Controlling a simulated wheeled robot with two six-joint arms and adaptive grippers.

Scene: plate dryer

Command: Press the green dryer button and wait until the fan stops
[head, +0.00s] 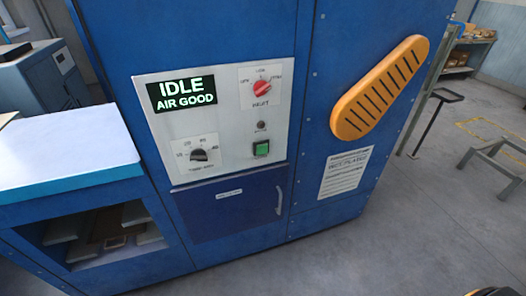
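The lit display (182,93) at the panel's upper left reads "IDLE AIR GOOD". A red knob (262,88) sits above the button, and a small dark round part (262,126) lies between them. A black timer-like dial (199,155) is to the left. Neither gripper can be made out. A dark and yellow piece shows at the bottom right edge, too cropped to identify.
An orange slotted cover (381,87) stands out from the cabinet at the right of the panel. A drawer or door with a handle (279,201) is below the panel. A white-topped counter (65,150) juts out at the left. Open floor (400,235) lies to the right.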

